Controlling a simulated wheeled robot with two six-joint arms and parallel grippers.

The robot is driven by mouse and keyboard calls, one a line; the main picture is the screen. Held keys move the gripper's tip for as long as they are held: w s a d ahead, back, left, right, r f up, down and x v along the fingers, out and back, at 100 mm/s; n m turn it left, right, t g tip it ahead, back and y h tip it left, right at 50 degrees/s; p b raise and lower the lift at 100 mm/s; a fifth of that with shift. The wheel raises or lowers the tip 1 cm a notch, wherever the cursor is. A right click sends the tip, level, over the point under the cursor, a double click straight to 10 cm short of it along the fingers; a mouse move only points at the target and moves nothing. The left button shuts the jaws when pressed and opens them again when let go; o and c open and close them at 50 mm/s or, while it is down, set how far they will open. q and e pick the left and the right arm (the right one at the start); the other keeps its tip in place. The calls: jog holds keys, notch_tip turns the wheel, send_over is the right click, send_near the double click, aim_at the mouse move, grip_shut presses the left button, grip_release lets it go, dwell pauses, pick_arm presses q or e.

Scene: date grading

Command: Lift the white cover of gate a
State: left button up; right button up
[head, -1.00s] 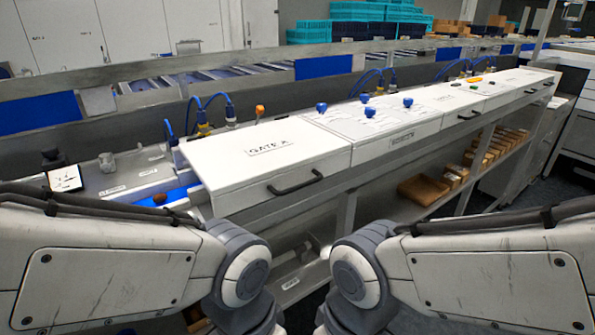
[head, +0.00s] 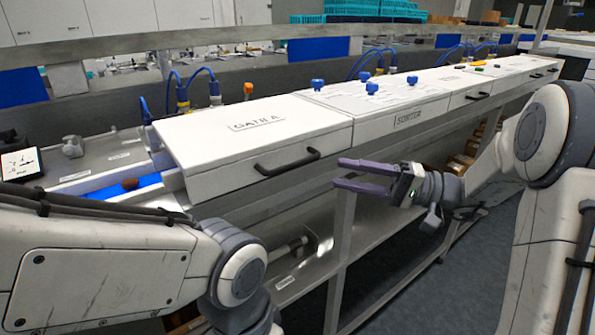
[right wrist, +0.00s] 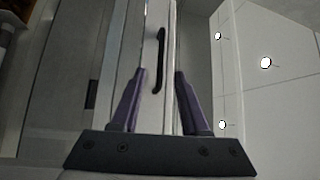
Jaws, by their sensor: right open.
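The white cover of gate A (head: 215,150) lies closed and flat at the near left end of the machine, with "GATE A" lettered on top. Its black bar handle (head: 288,163) is on the front face. My right gripper (head: 340,173) is open and empty, with purple fingers pointing left, to the right of the handle and apart from it. In the right wrist view the handle (right wrist: 161,60) appears between and beyond the open fingers (right wrist: 159,74). My left arm is at lower left in the head view; its gripper is not seen.
The sorter cover (head: 405,102) with blue knobs adjoins gate A on the right. A blue belt (head: 135,190) carrying a brown date (head: 130,184) runs into the left end. A small screen (head: 20,163) stands at far left. A steel shelf and legs are below.

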aim_at(297, 164)
jog(key=a+p, duration=0.1)
jog(key=a, duration=0.2)
jog(key=a+r+p, duration=0.1)
jog(key=a, duration=0.2)
jog(key=w+a+p, duration=0.1)
jog(key=a, duration=0.2)
jog(key=shift+w+r, duration=0.1)
jog(key=shift+r, duration=0.2)
jog(key=shift+w+a+p, duration=0.1)
jog(key=shift+a+p, duration=0.2)
jog(key=shift+a, duration=0.15)
jog(key=shift+f, duration=0.1)
grip_shut()
dwell(0.5)
